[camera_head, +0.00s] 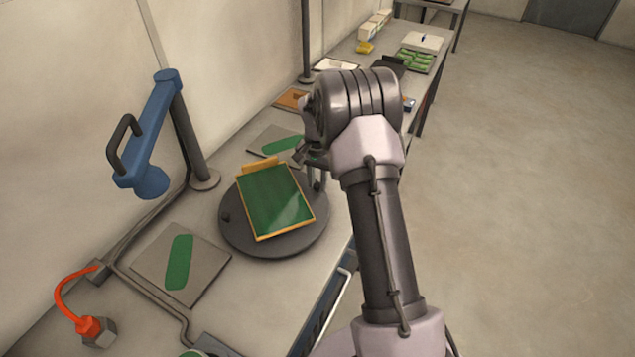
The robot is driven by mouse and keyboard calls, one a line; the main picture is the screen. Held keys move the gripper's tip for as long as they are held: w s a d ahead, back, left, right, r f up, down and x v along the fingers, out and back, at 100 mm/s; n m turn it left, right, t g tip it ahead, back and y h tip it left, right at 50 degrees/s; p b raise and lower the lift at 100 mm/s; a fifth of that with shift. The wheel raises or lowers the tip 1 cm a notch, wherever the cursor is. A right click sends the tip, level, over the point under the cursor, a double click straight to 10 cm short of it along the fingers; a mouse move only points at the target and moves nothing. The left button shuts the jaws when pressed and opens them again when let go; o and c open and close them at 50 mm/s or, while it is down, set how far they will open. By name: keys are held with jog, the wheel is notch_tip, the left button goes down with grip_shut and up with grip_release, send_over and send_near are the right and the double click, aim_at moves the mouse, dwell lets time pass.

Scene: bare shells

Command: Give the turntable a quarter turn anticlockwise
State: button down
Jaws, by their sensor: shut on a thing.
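The turntable (232,236) is a dark grey round disc on the bench. A green panel in an orange frame (272,203) lies on it, set at a slant, with a raised orange block at its far edge. My gripper (316,181) is at the disc's far right rim, beside the panel's right side, and is shut on the turntable there. The arm's wrist hides most of the fingers, so the exact part gripped is not visible.
A blue arm-like fixture on a grey post (196,150) stands left of the turntable. A grey plate with a green shape (209,262) lies at front left, near an orange hose (68,290). More trays and boxes (415,61) line the far bench. The floor at right is clear.

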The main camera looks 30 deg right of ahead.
jog(key=shift+w+a+n+p, duration=0.2)
jog(key=shift+w+n+p, duration=0.95)
jog(key=shift+w+n, duration=0.95)
jog(key=shift+w+a+n+p, duration=0.2)
jog(key=shift+w+n, duration=0.15)
jog(key=shift+w, duration=0.3)
jog(key=shift+w+a+n+p, duration=0.15)
jog(key=shift+w+n, duration=0.2)
jog(key=shift+w, duration=0.25)
jog(key=shift+w+a+n, duration=0.25)
jog(key=shift+w+n, duration=0.25)
jog(key=shift+w+a+n, duration=0.25)
jog(key=shift+w+n, duration=0.2)
jog(key=shift+n, duration=0.05)
jog(key=shift+w+a+p, duration=0.1)
jog(key=shift+p, duration=0.2)
jog(key=c, duration=1.2)
grip_release()
notch_tip(320, 180, up, 18)
jog(key=p, duration=0.3)
jog(key=shift+f+p, duration=0.25)
jog(key=shift+p, duration=0.15)
